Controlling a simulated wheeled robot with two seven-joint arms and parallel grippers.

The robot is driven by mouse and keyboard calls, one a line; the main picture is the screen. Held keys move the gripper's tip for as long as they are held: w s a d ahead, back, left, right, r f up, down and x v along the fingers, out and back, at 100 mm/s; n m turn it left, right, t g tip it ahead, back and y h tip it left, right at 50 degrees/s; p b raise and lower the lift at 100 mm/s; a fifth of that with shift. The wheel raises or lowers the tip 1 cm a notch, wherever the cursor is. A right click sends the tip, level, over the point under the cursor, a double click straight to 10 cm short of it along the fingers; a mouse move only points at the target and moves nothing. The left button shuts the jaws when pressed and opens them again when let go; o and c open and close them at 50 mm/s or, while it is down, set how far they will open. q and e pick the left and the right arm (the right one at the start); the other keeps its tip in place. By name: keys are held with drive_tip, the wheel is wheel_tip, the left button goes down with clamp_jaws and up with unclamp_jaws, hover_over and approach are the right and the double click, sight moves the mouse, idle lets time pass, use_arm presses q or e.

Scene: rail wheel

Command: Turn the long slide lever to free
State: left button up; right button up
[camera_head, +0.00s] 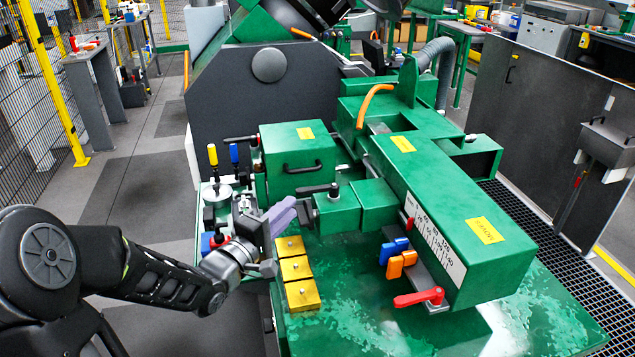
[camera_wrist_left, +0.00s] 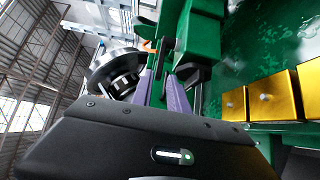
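A black lever with a round-ended handle (camera_head: 320,190) lies across the small green block in the middle of the machine. A red lever (camera_head: 420,297) sits on the front of the machine, at the right. Nothing visible labels either one as the long slide lever. My left gripper (camera_head: 283,214) has purple fingers that point right, towards the end of the green block, just below and left of the black lever. In the left wrist view, the fingers (camera_wrist_left: 163,92) stand apart with a narrow gap, and a dark bar shows beyond them. Contact cannot be made out. My right gripper is out of view.
Yellow blocks (camera_head: 296,272) stand in a row just below my left gripper. Blue and orange clamps (camera_head: 396,257) sit left of the scale. A tool stand with yellow and blue handles (camera_head: 218,185) is close to my left wrist. The green tabletop (camera_head: 360,315) is clear in front.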

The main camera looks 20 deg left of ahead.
sight(312, 188)
use_arm(q)
drive_tip(key=w, duration=0.4)
drive_tip(key=w+d+p, duration=0.1)
drive_tip(key=w, duration=0.3)
drive_tip(key=w+p, duration=0.1)
drive_tip(key=w, duration=0.2)
drive_tip(key=shift+w+d, duration=0.35)
drive_tip(key=shift+w, duration=0.05)
clamp_jaws()
idle(0.9)
